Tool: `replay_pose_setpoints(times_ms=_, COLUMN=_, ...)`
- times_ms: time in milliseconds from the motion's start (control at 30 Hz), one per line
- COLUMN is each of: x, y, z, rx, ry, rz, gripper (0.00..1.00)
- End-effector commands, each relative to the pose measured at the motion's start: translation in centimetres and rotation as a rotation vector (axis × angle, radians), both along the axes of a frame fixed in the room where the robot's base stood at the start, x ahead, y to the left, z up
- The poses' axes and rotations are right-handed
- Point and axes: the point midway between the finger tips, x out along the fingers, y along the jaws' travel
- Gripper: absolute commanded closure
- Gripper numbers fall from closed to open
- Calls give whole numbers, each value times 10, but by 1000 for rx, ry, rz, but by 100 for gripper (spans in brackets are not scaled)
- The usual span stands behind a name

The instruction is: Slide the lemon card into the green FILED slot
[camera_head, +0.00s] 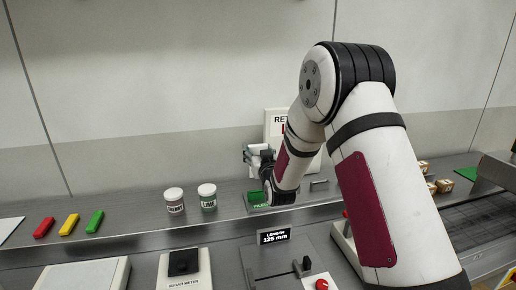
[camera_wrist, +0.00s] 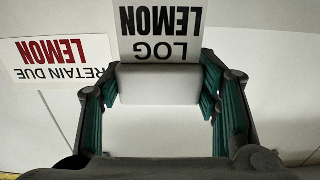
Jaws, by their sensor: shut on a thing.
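My gripper (camera_wrist: 160,88) is shut on the lemon card's white, block-like end in the wrist view. The lemon card (camera_wrist: 160,35) sticks out past the fingertips, with "LOG" and "LEMON" in black print that reads upside down. The green FILED slot (camera_head: 257,198) is a small green piece on the shelf just below my gripper, partly covered by my wrist. The slot opening cannot be made out, and the card appears apart from it.
A white sign (camera_head: 276,118) beginning "RET" stands behind my gripper; the wrist view shows "RETAIN DUE LEMON" (camera_wrist: 55,58). A cherry jar (camera_head: 174,201) and a lime jar (camera_head: 208,198) stand left of the slot. Red, yellow and green bars (camera_head: 69,224) lie farther left.

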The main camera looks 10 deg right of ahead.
Motion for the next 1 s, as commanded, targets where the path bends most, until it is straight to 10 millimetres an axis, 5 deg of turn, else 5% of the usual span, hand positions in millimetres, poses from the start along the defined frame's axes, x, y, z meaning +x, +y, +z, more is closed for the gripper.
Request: replay_pose_setpoints(times_ms=1000, x=0, y=0, z=-51, rx=0, ry=1, rz=0, gripper=70)
